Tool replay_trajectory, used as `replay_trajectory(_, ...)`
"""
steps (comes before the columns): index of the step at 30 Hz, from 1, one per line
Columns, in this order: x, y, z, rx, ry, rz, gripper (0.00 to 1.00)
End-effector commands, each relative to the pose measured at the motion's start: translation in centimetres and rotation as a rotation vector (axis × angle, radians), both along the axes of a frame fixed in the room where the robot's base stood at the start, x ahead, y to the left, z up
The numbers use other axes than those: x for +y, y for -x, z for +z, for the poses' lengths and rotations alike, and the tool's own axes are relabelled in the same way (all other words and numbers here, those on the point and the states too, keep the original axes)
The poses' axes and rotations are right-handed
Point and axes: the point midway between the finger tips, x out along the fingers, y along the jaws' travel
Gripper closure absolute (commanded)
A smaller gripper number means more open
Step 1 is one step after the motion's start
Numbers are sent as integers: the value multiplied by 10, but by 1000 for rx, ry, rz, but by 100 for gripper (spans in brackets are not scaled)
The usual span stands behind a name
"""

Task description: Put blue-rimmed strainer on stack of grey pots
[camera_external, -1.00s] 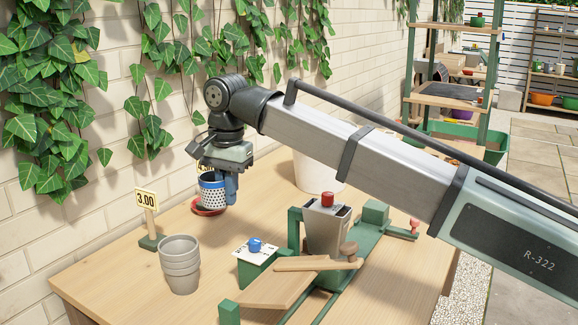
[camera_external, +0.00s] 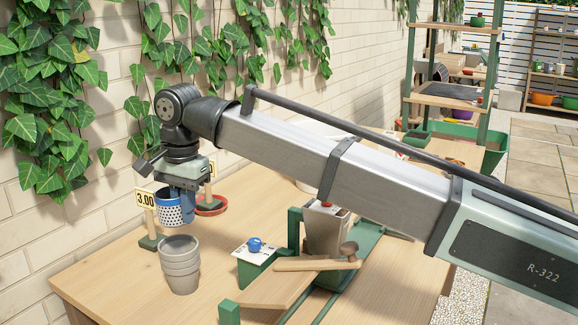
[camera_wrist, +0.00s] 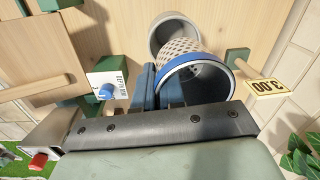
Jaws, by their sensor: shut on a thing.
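The blue-rimmed strainer (camera_external: 173,212) is white with dark holes and hangs upright in my gripper (camera_external: 184,204). My gripper is shut on its rim and wall, with blue fingers beside it. The stack of grey pots (camera_external: 180,267) stands on the table, just below the strainer in the external view; a gap shows between them. In the wrist view the strainer's blue rim (camera_wrist: 197,61) is close, tilted in the picture, and partly covers the grey pots (camera_wrist: 172,27) behind it. My gripper (camera_wrist: 160,85) shows there at the strainer's left side.
A price sign reading 3.00 (camera_external: 146,199) stands just behind the stack, close to the strainer. A red saucer (camera_external: 211,206) lies behind my gripper. A green and wooden stand with a metal hopper (camera_external: 325,228) is on the right. The table's front left is clear.

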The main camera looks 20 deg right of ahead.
Motion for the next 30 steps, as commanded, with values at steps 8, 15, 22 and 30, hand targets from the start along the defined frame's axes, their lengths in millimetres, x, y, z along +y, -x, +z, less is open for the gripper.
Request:
replay_trajectory(8,0,0,-24,0,0,0,100)
replay_trajectory(15,0,0,-51,0,0,0,100)
replay_trajectory(22,0,0,-53,-1,-1,1,100)
replay_trajectory(30,0,0,-56,0,0,1,84)
